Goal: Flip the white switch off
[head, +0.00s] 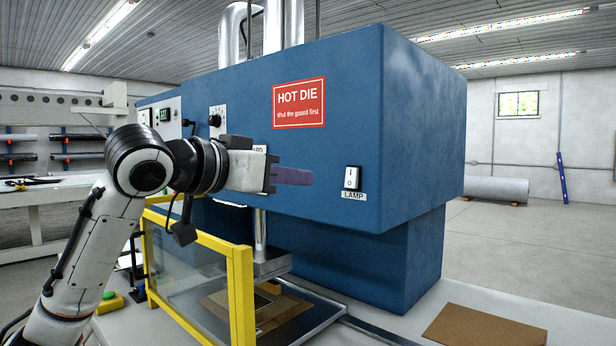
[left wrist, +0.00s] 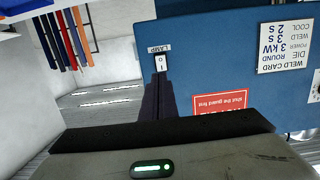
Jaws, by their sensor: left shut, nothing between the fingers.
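The white switch (head: 352,178) is a small rocker marked I above O, on the front of the blue machine (head: 400,130), with a LAMP label (head: 352,196) under it. I cannot tell which half is pressed in. The switch also shows, upside down, in the left wrist view (left wrist: 160,62), just beyond my fingertips. My left gripper (head: 308,178) is shut and empty, in front of the machine's face and to the left of the switch. In the head view a clear gap separates the fingertips from the switch. My right gripper is in neither view.
A red HOT DIE sign (head: 298,103) is above my left gripper. A yellow-framed guard (head: 240,290) stands below it, in front of the press. A weld card (left wrist: 285,47) and a black knob (head: 214,120) are on the machine. A brown sheet (head: 485,326) lies on the bench.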

